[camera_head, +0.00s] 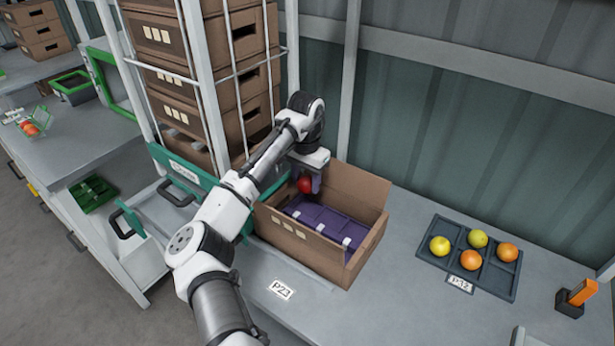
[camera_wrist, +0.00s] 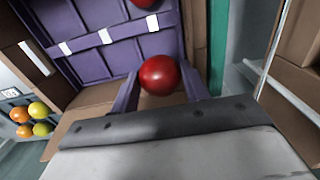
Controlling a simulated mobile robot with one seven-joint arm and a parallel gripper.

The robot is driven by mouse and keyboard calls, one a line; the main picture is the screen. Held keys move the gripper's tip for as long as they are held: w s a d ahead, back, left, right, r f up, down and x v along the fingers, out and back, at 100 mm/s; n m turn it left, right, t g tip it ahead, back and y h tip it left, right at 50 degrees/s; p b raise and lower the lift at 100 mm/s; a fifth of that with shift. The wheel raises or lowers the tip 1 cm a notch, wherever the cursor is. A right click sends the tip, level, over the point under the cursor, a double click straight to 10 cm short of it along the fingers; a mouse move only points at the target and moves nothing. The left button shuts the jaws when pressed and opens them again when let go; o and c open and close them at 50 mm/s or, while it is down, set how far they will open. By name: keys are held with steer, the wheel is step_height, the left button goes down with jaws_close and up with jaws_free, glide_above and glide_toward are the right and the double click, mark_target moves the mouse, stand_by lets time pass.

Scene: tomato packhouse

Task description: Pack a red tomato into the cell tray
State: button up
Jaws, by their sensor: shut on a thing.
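My gripper (camera_head: 314,182) is over the left back part of an open cardboard box (camera_head: 300,252). It is shut on a red tomato (camera_head: 305,185), which also shows between the two purple fingers in the wrist view (camera_wrist: 160,75). The purple cell tray (camera_head: 318,212) lies inside the box, with white tabs on its dividers; it also shows in the wrist view (camera_wrist: 85,62). The held tomato appears above the tray. A second red, round thing (camera_wrist: 144,3) shows at the top edge of the wrist view, at the tray. My gripper and arm hide some of the tray.
A dark tray (camera_head: 429,259) with yellow and orange tomatoes stands right of the box. An orange-topped device (camera_head: 581,293) stands at the far right. A wire rack of stacked brown crates (camera_head: 205,85) rises close behind and left of my arm. Bare counter lies between box and dark tray.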

steer(key=shift+f+b, duration=1.8)
steer(key=shift+f, duration=0.1)
steer(key=shift+d+f, duration=0.2)
steer(key=shift+f, duration=0.05)
steer(key=shift+d+f, duration=0.1)
steer(key=shift+f, duration=0.35)
steer(key=shift+a+f, duration=0.3)
steer(key=shift+f, duration=0.45)
steer(key=shift+r+p, duration=0.1)
steer(key=shift+p, duration=0.35)
steer(key=o, duration=0.8)
